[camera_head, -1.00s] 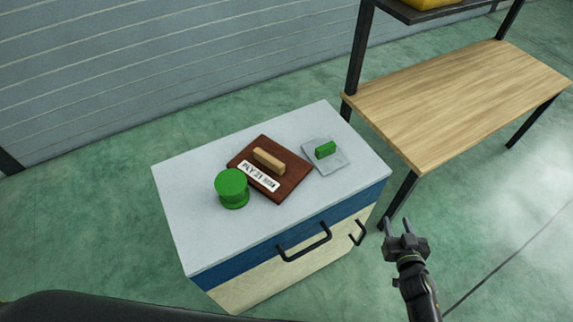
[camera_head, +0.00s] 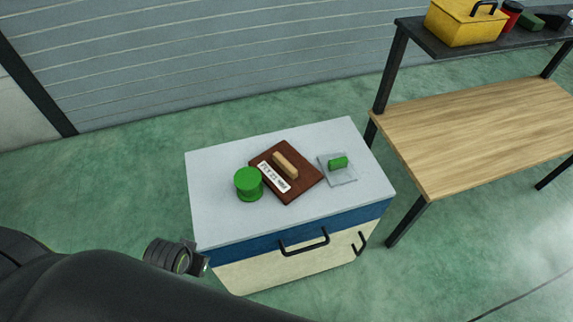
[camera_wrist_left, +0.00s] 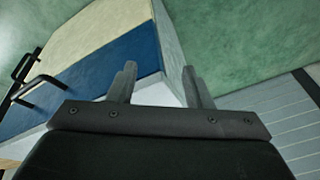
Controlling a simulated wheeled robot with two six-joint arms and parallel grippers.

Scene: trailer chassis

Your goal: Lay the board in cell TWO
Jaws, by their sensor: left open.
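The dark brown board (camera_head: 308,181) lies flat on the pale cabinet top. A light wooden handle (camera_head: 286,165) stands on it, and a white label with small, hard-to-read print (camera_head: 273,177) is along its left side. My left gripper (camera_wrist_left: 158,78) is open and empty in the left wrist view, with cabinet and floor beyond its fingers. In the head view my left arm comes in at the lower left, and its wrist end is left of the cabinet, apart from the board. My right gripper is out of view. No cell marked TWO is visible.
On the cabinet (camera_head: 218,215), a green round object (camera_head: 248,184) stands left of the board, and a grey plate (camera_head: 345,176) with a green grip (camera_head: 338,162) lies right. A wooden bench (camera_head: 470,135) stands right, with a yellow box (camera_head: 463,24) on its upper shelf.

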